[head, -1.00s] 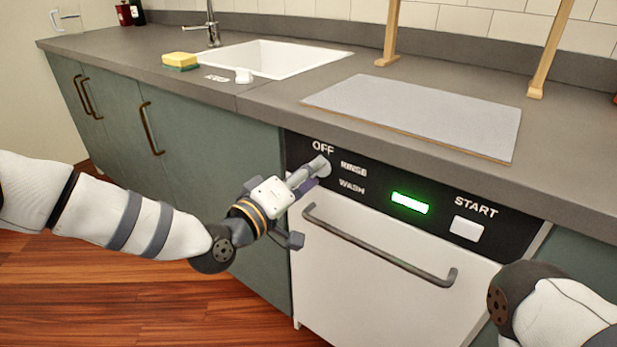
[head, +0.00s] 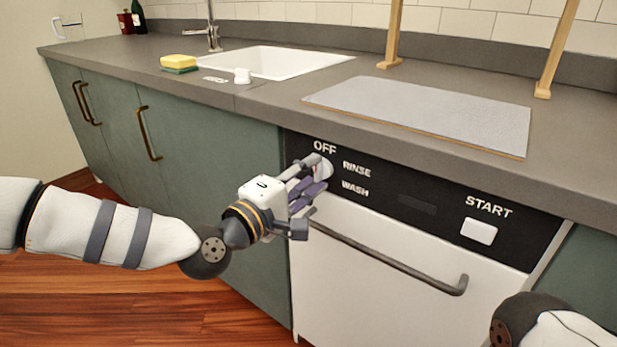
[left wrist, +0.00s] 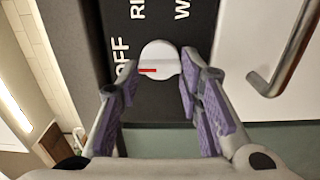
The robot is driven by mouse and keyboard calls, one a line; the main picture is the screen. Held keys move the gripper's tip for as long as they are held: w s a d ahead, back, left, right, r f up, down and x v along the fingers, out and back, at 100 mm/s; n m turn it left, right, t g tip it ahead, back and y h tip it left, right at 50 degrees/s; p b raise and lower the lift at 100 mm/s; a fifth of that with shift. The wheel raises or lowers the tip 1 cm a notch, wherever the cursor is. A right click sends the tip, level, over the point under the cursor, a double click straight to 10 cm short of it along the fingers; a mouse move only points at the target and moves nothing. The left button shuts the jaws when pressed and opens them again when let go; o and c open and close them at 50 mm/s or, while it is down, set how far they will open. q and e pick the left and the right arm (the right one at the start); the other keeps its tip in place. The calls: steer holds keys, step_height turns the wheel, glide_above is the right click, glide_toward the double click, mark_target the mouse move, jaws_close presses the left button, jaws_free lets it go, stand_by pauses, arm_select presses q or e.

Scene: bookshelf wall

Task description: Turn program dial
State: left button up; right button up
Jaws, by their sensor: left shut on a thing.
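The program dial (left wrist: 160,62) is a round white knob with a red mark in the left wrist view. The mark points toward the OFF lettering (left wrist: 122,60). In the head view the dial (head: 326,168) is partly hidden by my left gripper (head: 318,176). That gripper, with purple pads, is shut on the dial; its fingers (left wrist: 159,85) stand on either side of it. The black panel carries OFF, RINSE (head: 356,169) and WASH (head: 355,187) labels. The display (head: 417,204) is dark. My right gripper is out of view; only part of that arm shows.
The dishwasher's bar handle (head: 390,262) runs below the panel, close to my left gripper. A white START button (head: 479,231) is at the panel's right. The counter above holds a grey board (head: 420,110), a sink (head: 275,60) and a sponge (head: 180,63).

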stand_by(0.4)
arm_select(q)
steer(key=o, duration=1.2)
steer(key=shift+c, duration=0.2)
steer(key=shift+s, duration=0.1)
